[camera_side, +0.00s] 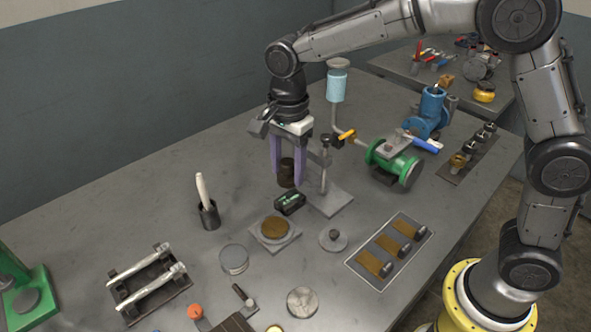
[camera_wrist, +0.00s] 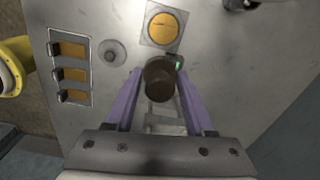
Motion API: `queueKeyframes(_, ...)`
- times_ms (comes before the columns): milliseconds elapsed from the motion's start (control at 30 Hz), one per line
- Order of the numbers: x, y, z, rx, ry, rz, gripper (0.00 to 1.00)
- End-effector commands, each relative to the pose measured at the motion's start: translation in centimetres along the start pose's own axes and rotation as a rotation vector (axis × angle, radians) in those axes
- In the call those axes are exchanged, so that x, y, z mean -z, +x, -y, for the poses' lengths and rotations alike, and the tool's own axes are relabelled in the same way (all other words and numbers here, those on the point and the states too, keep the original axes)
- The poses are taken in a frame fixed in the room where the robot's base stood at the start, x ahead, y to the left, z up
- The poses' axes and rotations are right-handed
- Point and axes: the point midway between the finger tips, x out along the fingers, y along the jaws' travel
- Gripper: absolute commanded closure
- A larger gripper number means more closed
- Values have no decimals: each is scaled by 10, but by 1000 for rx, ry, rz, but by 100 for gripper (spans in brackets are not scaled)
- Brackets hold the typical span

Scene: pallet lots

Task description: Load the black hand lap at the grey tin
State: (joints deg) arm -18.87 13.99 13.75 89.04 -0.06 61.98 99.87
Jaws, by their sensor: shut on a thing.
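My gripper (camera_side: 289,176) has two purple fingers pointing down and is shut on a dark, brownish-black round piece (camera_side: 287,168), which looks like the black hand lap. It hangs above the bench, over the area by a small dark box with green on it (camera_side: 290,203). In the wrist view the held piece (camera_wrist: 160,88) sits between the fingertips (camera_wrist: 160,74), hiding some bench beneath. The grey tin (camera_side: 234,260), round and low, stands on the bench to the lower left of my gripper in the side view. I cannot make out the tin in the wrist view.
A square plate with a brown disc (camera_side: 275,228) lies between gripper and tin. A post stand (camera_side: 326,198) is close right of my gripper. A brush cup (camera_side: 209,216), a knobbed grey disc (camera_side: 334,240) and a tray of brown strips (camera_side: 390,250) stand around. The left back bench is clear.

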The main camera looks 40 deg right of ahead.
Motion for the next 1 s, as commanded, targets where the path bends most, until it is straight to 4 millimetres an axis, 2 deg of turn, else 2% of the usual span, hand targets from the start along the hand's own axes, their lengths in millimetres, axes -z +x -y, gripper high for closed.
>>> queueKeyframes(100,-34,5,18,9,17,4,98)
queueKeyframes(200,-66,12,28,9,12,6,98)
queueKeyframes(333,-108,24,32,4,-25,6,98)
queueKeyframes(467,-136,35,30,-5,-74,4,98)
queueKeyframes(633,-148,43,24,-18,-103,-1,98)
queueKeyframes(767,-149,50,23,-19,-105,-2,98)
queueKeyframes(1000,-148,74,22,-20,-105,-2,98)
